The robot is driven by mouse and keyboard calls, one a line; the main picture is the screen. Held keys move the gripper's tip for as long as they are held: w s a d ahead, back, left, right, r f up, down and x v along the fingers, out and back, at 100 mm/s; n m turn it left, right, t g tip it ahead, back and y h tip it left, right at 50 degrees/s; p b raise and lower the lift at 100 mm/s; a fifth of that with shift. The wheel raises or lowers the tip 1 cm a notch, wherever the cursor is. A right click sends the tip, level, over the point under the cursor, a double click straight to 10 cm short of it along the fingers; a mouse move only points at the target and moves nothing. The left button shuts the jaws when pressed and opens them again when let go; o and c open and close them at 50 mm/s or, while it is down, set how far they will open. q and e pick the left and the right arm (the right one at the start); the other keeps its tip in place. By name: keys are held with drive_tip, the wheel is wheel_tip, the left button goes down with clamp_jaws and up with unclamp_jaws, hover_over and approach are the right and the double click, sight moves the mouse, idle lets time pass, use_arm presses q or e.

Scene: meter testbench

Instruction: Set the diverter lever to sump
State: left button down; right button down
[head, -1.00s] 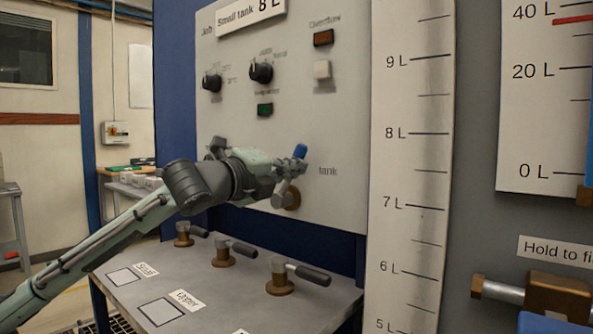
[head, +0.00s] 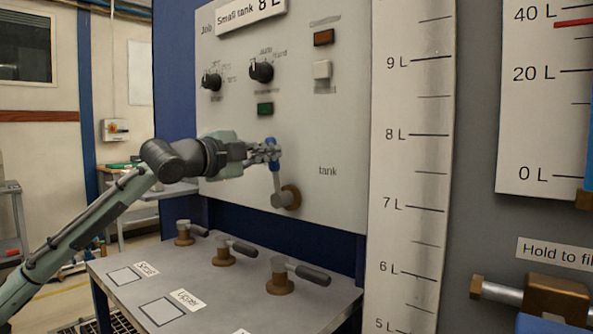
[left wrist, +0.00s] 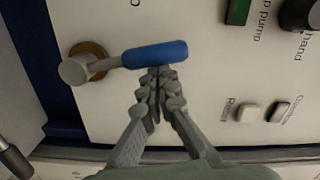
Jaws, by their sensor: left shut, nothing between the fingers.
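The diverter lever has a blue grip (head: 272,165) on a grey arm and a brown hub (head: 287,197) low on the light panel. It points up and slightly left from the hub. The word "tank" is printed right of it; no "sump" label is visible. My left gripper (head: 274,152) is at the blue grip and partly overlaps it. In the left wrist view the shut, empty fingertips (left wrist: 159,72) are right beside the blue grip (left wrist: 155,54), touching or nearly so. My right gripper is not in view.
Above the lever are black knobs (head: 261,71), a green button (head: 265,109), a brown-red button (head: 323,37) and a white button (head: 322,69). Below, a grey bench (head: 225,315) carries several black-handled valves (head: 280,277). A tall scale (head: 412,170) stands at right.

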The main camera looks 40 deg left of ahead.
use_arm(q)
drive_tip(key=shift+w+a+f+n, duration=0.1)
drive_tip(key=shift+a+f+n, duration=0.05)
drive_tip(key=shift+a+n, duration=0.75)
drive_tip(key=shift+w+a+f+n, duration=0.1)
drive_tip(key=shift+a+f+n, duration=0.05)
drive_tip(key=shift+a+n, duration=0.7)
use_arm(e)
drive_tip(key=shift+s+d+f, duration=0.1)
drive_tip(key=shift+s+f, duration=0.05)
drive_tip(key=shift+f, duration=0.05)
